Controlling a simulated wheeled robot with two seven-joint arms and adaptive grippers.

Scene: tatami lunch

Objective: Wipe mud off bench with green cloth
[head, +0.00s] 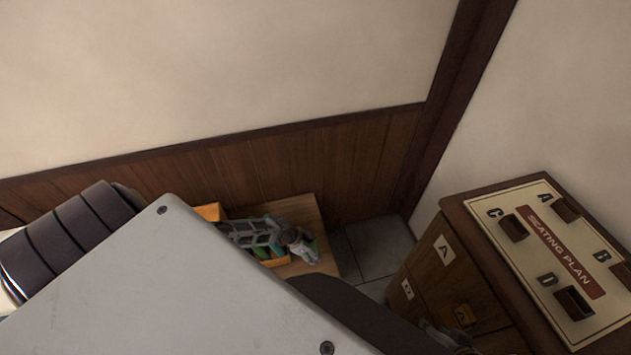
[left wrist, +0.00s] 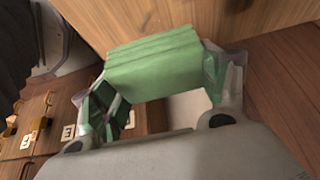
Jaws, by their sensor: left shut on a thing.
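A green cloth (left wrist: 152,62), folded into a thick block, sits between the fingertips of my left gripper (left wrist: 155,85) in the left wrist view. The gripper is shut on it. In the head view my left gripper (head: 278,240) is over a light wooden bench top (head: 302,213) by the wall, beside an orange box. Part of what looks like my right gripper (head: 442,337) shows low by the cabinet; its fingers are too hidden to read. I cannot make out mud on the bench.
The orange box (head: 209,212) on the bench has green in it. A wooden cabinet (head: 425,262) with labelled drawers stands at right, topped by a seating plan board (head: 535,215). Grey floor tiles (head: 372,240) show between bench and cabinet. My grey body part hides the foreground.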

